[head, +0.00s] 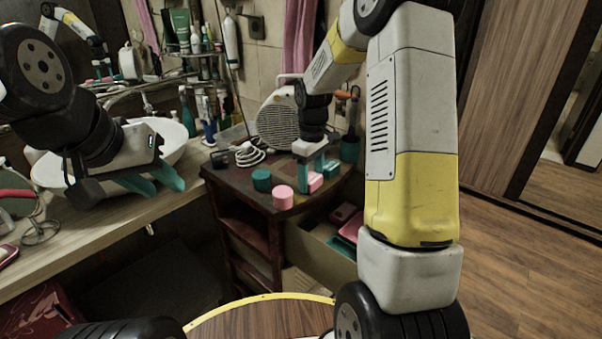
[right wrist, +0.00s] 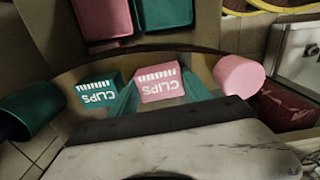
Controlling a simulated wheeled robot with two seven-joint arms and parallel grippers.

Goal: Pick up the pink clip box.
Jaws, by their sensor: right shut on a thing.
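The pink clip box (head: 315,182) is on the top of the dark wooden cabinet (head: 240,185), near its front edge. My right gripper (head: 312,176) points down and is shut on this box. I cannot tell whether the box touches the cabinet top. A teal clip box (right wrist: 98,92) stands just beside one finger. My left gripper (head: 152,183) is open and empty above the counter by the basin.
A pink cylinder (head: 283,197) and a teal cylinder (head: 262,180) stand close by on the cabinet. A white fan heater (head: 280,122) and a coiled cable (head: 248,155) are behind. An open drawer (head: 315,245) below holds pink and teal containers. The basin (head: 60,172) is left.

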